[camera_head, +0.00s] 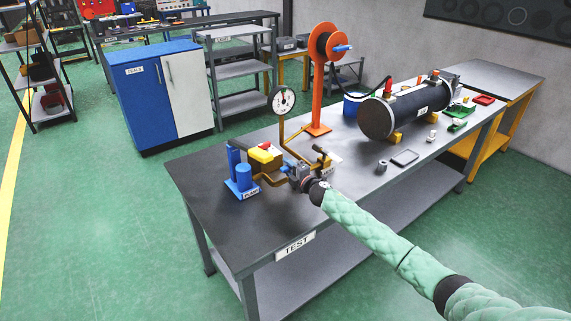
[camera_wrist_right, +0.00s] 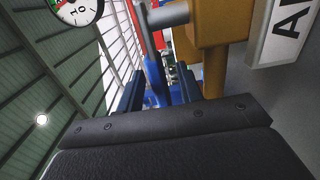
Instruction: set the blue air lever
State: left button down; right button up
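The blue air lever (camera_head: 288,166) shows as a small blue piece at the brass-coloured pipework on the test bench, right beside my right gripper (camera_head: 296,173). In the right wrist view the blue lever (camera_wrist_right: 154,72) hangs below a grey metal rod, in line with the space between the two dark fingers of my right gripper (camera_wrist_right: 158,90). The fingers stand apart, with some room seen beside the lever. Whether either finger touches it I cannot tell. The brass-coloured valve body (camera_wrist_right: 215,25) is close by on the right. My left gripper is not in view.
A pressure gauge (camera_head: 282,99) stands on the pipe above, and a blue pump (camera_head: 241,180) with a red and yellow block (camera_head: 264,155) is left of the gripper. An orange hose reel (camera_head: 323,90) and a dark flanged cylinder (camera_head: 405,108) stand behind. The bench's front left is clear.

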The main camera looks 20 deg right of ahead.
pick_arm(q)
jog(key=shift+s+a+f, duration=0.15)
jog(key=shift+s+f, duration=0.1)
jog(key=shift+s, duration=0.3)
pick_arm(e)
jog(key=shift+x, duration=0.95)
jog(key=shift+c, duration=0.5)
grip_shut()
